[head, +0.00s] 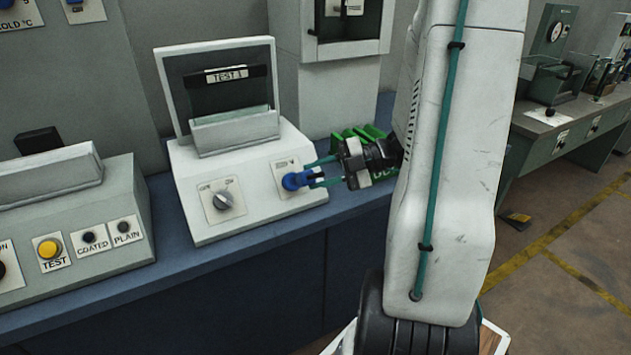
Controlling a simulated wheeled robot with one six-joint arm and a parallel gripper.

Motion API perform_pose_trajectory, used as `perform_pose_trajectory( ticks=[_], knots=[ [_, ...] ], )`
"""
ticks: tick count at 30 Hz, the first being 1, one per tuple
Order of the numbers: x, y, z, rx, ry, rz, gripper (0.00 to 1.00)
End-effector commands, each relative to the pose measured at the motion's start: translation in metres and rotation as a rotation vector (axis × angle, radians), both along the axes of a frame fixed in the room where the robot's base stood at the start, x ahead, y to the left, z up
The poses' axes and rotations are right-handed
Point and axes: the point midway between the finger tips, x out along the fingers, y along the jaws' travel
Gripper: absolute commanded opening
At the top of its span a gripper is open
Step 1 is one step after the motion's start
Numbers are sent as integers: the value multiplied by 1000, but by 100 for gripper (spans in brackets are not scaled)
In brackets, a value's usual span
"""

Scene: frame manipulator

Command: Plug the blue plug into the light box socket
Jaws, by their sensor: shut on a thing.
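The light box (208,168) is a pale unit with a raised back panel labelled "TEST 1" and a sloping front. Its front has a grey rotary switch (224,200) and, to the right, a small white plate (304,165) at the socket's place. The blue plug (296,181) is at that plate, in front of the lower part of it. My gripper (318,174), with teal fingers, reaches in from the right and is shut on the plug. The plug and fingers hide the socket opening, so I cannot tell how far the plug is in.
A grey-green tester (75,220) with a yellow button stands on the blue bench (180,275) at left. A green bin (365,132) sits behind my gripper. A tall grey cabinet (345,60) stands behind. Another bench (560,125) with equipment is at far right; the floor between is mostly clear.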

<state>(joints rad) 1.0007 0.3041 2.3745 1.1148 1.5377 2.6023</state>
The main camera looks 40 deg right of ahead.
Motion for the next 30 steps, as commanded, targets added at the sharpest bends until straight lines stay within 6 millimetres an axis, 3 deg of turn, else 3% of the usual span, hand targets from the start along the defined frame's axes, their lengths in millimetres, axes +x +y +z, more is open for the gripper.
perform_pose_trajectory(
  ticks=[11,30],
  knots=[
    [2,-2,-2,-2,1,-1,10],
    [41,-12,-32,-2,1,2,10]
  ],
)
